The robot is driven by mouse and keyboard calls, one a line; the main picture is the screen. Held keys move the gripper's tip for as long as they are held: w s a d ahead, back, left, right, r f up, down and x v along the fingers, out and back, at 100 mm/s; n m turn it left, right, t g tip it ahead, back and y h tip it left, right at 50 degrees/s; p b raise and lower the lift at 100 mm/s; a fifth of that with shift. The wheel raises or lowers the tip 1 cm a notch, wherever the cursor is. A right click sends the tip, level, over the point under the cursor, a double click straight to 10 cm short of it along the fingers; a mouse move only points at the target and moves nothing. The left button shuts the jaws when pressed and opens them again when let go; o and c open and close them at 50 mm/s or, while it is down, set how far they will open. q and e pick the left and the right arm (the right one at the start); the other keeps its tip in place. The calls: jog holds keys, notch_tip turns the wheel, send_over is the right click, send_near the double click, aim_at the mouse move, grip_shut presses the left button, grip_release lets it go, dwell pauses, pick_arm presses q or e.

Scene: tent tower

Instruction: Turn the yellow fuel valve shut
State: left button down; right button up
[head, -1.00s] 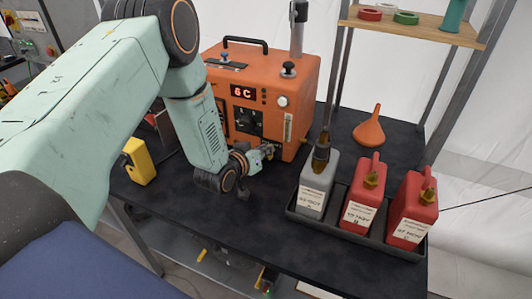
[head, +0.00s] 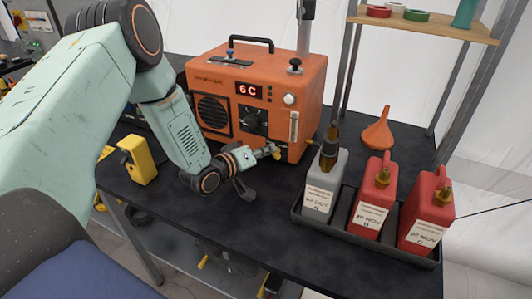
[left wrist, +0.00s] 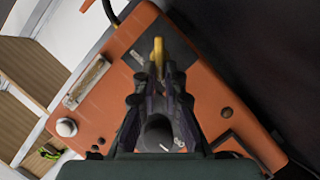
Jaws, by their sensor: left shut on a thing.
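The orange heater (head: 262,98) stands on the dark bench, its red display reading "6 C". The yellow fuel valve (head: 276,151) is low at the right end of its front. In the left wrist view the valve (left wrist: 158,50) is a small yellow lever between my fingertips, its lower part hidden by them. My left gripper (head: 263,153) reaches in from the left and is shut on the valve; its fingers (left wrist: 158,75) also show in the left wrist view. My right gripper is not in view.
A black tray (head: 345,236) with one grey can (head: 325,182) and two red cans (head: 373,197) stands right of my gripper. A yellow object (head: 138,160) sits on the left.

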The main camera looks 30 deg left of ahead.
pick_arm(q)
jog(key=shift+f, duration=0.1)
jog(key=c, duration=1.4)
grip_release()
jog(key=shift+s, duration=0.1)
jog(key=shift+c, duration=0.2)
jog(key=v, duration=0.7)
jog(key=shift+s+a, duration=0.2)
jog(key=shift+a, duration=0.05)
jog(key=shift+s+r, duration=0.4)
jog(key=shift+s, duration=0.35)
jog(key=shift+v, duration=1.4)
